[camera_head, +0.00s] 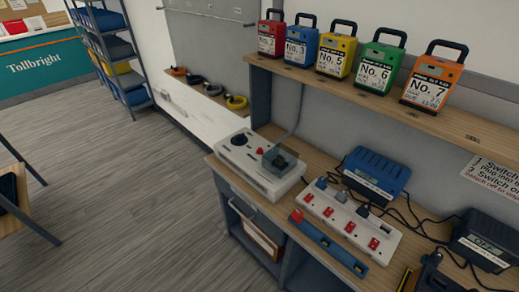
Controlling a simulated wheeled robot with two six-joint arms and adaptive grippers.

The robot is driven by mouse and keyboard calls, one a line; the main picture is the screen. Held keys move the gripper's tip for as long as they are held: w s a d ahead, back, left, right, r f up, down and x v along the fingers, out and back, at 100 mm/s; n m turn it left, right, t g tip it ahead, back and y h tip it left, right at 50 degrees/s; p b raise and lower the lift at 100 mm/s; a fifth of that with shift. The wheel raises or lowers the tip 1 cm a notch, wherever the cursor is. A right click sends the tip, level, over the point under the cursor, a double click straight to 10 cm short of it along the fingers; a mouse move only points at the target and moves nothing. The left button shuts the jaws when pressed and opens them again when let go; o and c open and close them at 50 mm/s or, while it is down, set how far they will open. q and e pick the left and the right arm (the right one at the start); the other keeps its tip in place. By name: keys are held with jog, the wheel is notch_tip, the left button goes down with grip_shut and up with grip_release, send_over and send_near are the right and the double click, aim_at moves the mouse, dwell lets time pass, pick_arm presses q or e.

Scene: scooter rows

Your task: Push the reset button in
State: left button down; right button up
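A white box (247,180) stands at the left end of the wooden workbench. On its top are a round black knob or socket (239,140), a small red button (259,153) and a dark see-through cover (281,158). The red button looks raised. I cannot read a reset label on it, and the cover partly hides what is under it. Neither of my grippers is in view.
A white power strip (345,222) with red switches, a blue charger (377,174) and a black charger (485,240) with cables crowd the bench to the right. A shelf (400,113) with numbered battery packs overhangs the back. The floor (120,205) at left is mostly clear.

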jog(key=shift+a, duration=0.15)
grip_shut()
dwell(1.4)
